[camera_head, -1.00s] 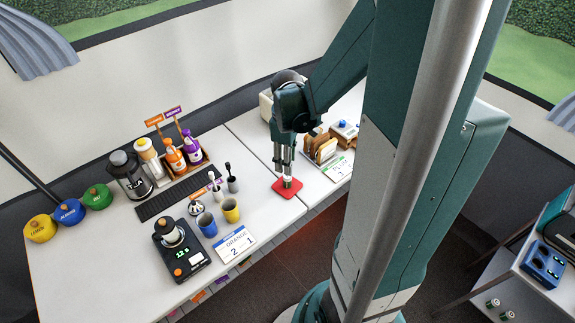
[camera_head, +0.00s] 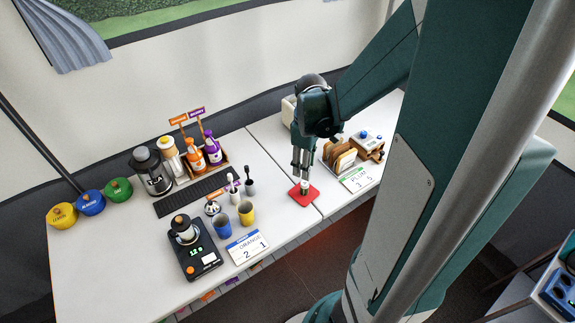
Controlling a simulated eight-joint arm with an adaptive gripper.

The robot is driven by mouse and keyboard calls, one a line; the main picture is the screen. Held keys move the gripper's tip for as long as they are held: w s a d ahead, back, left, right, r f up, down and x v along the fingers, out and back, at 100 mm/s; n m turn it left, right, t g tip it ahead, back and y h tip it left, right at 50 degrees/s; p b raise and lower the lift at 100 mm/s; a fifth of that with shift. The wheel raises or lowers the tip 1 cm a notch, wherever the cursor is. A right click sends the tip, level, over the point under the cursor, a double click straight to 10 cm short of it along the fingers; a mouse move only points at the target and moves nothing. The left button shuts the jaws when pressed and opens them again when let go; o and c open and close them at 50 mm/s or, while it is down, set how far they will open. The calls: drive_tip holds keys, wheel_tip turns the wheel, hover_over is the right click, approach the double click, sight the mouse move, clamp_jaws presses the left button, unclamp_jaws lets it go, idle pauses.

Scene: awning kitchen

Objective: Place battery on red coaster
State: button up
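My gripper (camera_head: 302,176) points straight down just above the battery. Its two fingers show a gap and look open, with the tips around or just over the battery's top. At this size I cannot tell whether a finger still touches it.
The counter just left of the coaster is clear.

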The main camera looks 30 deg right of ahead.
drive_tip(key=s+a+r+m+t, duration=0.2)
drive_tip(key=s+a+r+t, duration=0.1)
drive_tip(key=a+r, duration=0.6)
drive_tip(key=s+a+r+m+t, duration=0.3)
drive_tip(key=a+r, duration=0.6)
drive_tip(key=a, duration=0.4)
drive_tip(key=shift+r+t, duration=0.35)
drive_tip(key=shift+t, duration=0.25)
drive_tip(key=shift+s, duration=0.1)
idle(0.7)
